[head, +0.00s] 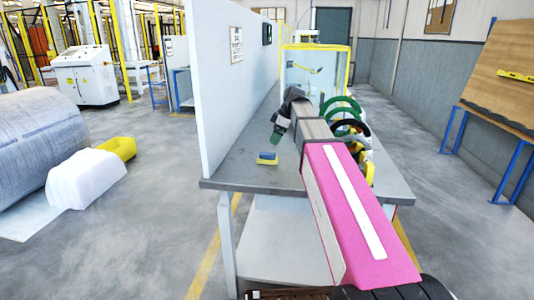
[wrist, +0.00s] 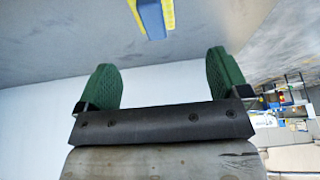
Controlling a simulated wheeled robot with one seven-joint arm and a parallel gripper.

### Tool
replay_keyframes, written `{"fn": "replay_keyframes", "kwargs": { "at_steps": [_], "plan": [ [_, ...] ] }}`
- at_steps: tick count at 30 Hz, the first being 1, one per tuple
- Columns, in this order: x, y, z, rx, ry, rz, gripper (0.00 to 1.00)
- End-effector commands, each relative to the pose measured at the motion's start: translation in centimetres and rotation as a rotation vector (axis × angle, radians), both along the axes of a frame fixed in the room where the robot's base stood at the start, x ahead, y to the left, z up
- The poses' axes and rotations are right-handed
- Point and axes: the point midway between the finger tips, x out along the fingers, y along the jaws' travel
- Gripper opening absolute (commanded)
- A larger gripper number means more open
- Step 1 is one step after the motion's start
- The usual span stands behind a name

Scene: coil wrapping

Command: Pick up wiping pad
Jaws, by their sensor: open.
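The wiping pad (head: 267,158) is a small block, blue above and yellow below. It lies on the grey table (head: 240,172) near the front left, close to the white partition. In the wrist view the pad (wrist: 151,18) shows at the top edge, partly cut off, beyond the fingertips and sideways between them. My gripper (head: 277,134) hangs above the table, a little above and to the right of the pad in the head view. Its two green fingers stand wide apart in the wrist view (wrist: 165,75), with nothing between them and apart from the pad.
A tall white partition (head: 235,80) runs along the table's left side. Green rings (head: 345,112) and yellow items stand at the table's right, partly hidden behind my pink arm. A clear yellow-framed enclosure (head: 315,70) stands at the back. The tabletop around the pad is clear.

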Motion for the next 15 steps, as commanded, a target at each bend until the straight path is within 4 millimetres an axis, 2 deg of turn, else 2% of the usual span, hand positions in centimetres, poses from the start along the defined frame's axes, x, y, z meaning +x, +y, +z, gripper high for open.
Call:
{"fn": "replay_keyframes", "kwargs": {
  "at_steps": [7, 15],
  "plan": [
    [0.0, 0.3, -0.8, 0.0, 0.0, 0.0, 0.94],
    [0.3, 1.7, -4.2, -0.001, 0.002, 0.001, 0.94]
  ]
}}
